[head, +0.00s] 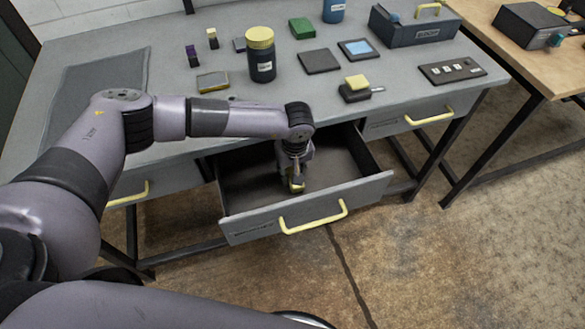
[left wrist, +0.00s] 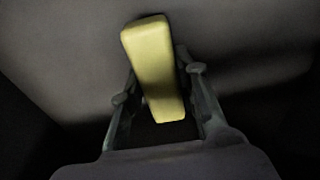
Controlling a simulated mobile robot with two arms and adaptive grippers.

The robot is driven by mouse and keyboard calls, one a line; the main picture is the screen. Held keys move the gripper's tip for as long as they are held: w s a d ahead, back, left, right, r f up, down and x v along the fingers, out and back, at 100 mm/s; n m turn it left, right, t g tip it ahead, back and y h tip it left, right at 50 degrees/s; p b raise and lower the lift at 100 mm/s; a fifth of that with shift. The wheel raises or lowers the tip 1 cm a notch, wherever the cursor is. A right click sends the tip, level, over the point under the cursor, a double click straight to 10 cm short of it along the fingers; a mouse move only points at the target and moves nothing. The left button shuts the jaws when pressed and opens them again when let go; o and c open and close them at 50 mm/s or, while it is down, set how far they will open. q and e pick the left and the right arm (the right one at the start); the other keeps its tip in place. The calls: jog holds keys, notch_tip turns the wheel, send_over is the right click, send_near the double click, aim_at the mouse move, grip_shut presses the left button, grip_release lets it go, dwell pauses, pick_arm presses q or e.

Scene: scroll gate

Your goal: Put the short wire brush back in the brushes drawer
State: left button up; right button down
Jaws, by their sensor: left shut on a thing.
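The middle drawer (head: 234,228) of the grey workbench stands pulled open, with a yellow handle on its front; its label is too small to read. My left gripper (head: 296,184) reaches down into this drawer and is shut on the brush. The brush's yellow part (head: 299,188) shows at the fingertips in the head view. In the left wrist view the brush (left wrist: 154,70) is a yellow block between the two fingers (left wrist: 160,95), over the dark drawer floor. Its bristles are hidden, and I cannot tell whether it touches the floor. My right gripper is not in view.
On the bench top (head: 350,105) stand a dark jar with a yellow lid (head: 261,55), a brush-like block with a yellow top (head: 357,88), a grey toolbox (head: 412,27) and a switch panel (head: 452,70). Closed drawers flank the open one. A wooden table (head: 500,45) stands at right.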

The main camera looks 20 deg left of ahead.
pick_arm(q)
jog(key=shift+f, duration=0.1)
jog(key=o, duration=0.6)
jog(key=shift+b, duration=0.3)
jog(key=o, duration=0.5)
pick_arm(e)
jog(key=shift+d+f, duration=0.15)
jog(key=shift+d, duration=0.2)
pick_arm(q)
jog(key=shift+r+p, duration=0.25)
jog(key=shift+p, duration=0.1)
jog(key=shift+d+r, duration=0.1)
jog(key=shift+r, duration=0.25)
notch_tip(320, 180, up, 11)
jog(key=s+b, duration=0.1)
jog(key=shift+d+b, duration=0.35)
jog(key=shift+b, duration=0.05)
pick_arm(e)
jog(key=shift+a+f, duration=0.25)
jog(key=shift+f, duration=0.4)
